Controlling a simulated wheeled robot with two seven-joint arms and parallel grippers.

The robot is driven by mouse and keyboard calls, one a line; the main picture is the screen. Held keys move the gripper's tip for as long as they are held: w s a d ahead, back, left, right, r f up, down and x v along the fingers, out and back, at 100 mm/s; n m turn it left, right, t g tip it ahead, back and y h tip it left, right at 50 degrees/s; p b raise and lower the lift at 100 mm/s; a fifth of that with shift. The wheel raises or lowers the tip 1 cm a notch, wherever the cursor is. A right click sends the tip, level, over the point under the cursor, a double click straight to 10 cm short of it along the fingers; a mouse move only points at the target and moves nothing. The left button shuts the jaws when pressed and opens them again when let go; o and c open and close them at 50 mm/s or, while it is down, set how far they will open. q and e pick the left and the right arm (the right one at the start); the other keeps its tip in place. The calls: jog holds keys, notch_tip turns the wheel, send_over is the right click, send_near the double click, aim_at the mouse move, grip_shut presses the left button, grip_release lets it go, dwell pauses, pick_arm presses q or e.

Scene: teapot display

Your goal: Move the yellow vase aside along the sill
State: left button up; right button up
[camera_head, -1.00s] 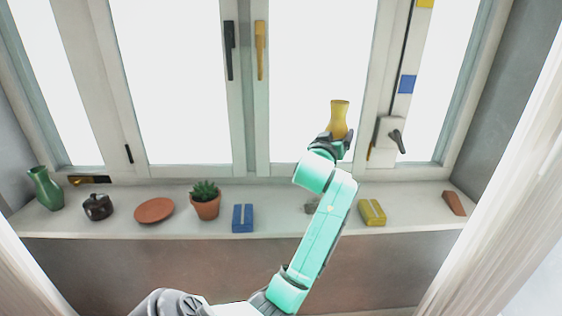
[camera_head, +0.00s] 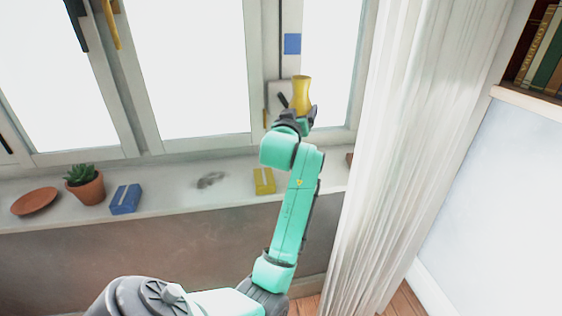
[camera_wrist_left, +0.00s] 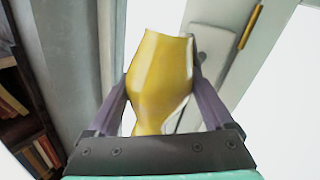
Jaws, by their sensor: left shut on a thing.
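The yellow vase (camera_head: 301,92) is held up in front of the window frame, above the right part of the sill (camera_head: 225,180). My left gripper (camera_head: 300,114) is shut on its lower part. In the left wrist view the vase (camera_wrist_left: 162,80) stands nearly upright between the two fingers of my left gripper (camera_wrist_left: 163,105), its base hidden by the gripper body. The vase is clear of the sill. My right gripper is not in view.
A white curtain (camera_head: 420,130) hangs at the right. A bookshelf (camera_head: 538,60) is beyond it.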

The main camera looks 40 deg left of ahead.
pick_arm(q)
notch_tip(320, 180, down, 16)
jog(key=shift+w+f+b, duration=0.1)
jog(key=shift+f+b, duration=0.1)
jog(key=shift+b, duration=0.6)
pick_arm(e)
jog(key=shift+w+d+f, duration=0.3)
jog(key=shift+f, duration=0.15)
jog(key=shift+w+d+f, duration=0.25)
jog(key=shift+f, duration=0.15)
pick_arm(q)
jog(key=shift+f, duration=0.2)
jog(key=o, duration=1.5)
jog(key=shift+c, duration=0.2)
jog(key=shift+d, duration=0.1)
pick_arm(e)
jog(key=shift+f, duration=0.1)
pick_arm(q)
jog(key=shift+r, duration=0.1)
